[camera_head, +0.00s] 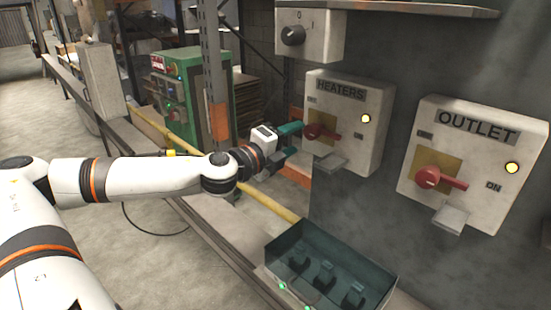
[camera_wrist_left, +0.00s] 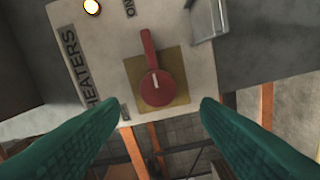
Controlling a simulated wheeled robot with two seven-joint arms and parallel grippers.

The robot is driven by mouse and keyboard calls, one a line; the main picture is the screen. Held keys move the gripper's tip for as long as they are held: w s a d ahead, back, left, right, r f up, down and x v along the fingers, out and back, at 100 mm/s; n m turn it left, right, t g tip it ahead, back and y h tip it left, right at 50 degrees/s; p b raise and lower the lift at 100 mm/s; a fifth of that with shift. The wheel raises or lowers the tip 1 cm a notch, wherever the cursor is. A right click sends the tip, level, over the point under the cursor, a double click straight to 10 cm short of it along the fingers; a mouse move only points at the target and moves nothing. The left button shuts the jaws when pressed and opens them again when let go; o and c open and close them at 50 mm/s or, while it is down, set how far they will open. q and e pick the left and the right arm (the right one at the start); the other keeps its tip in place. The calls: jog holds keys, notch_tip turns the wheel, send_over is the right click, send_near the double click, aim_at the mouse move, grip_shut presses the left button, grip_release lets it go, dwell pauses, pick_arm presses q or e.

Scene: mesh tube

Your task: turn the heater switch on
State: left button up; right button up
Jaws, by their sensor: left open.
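The heaters box (camera_head: 350,112) is a pale box with a red switch (camera_head: 322,132) on a yellow plate and a lit yellow lamp (camera_head: 365,118). The switch lever points right, towards the ON side. In the left wrist view, the red switch (camera_wrist_left: 150,65) has its lever pointing up, on the side of the ON label, and the lamp (camera_wrist_left: 92,6) glows. My left gripper (camera_head: 295,140) is at the left edge of the box. Its green fingers are spread wide, one on each side below the knob in the wrist view, with nothing between them. My right gripper is out of view.
An outlet box (camera_head: 470,155) with its own red switch and lit lamp is to the right. A smaller box with a black knob (camera_head: 293,36) is above. A clear-sided bin (camera_head: 330,255) stands below. A metal tab (camera_head: 330,160) juts from the heaters box.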

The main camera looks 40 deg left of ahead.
pick_arm(q)
jog(key=shift+s+d+f, duration=0.15)
jog(key=shift+d+f, duration=0.1)
jog(key=s, duration=0.2)
jog(key=s+b, duration=0.1)
jog(key=s, duration=0.2)
jog(key=shift+a+r, duration=0.15)
jog(key=shift+r, duration=0.05)
dwell(0.5)
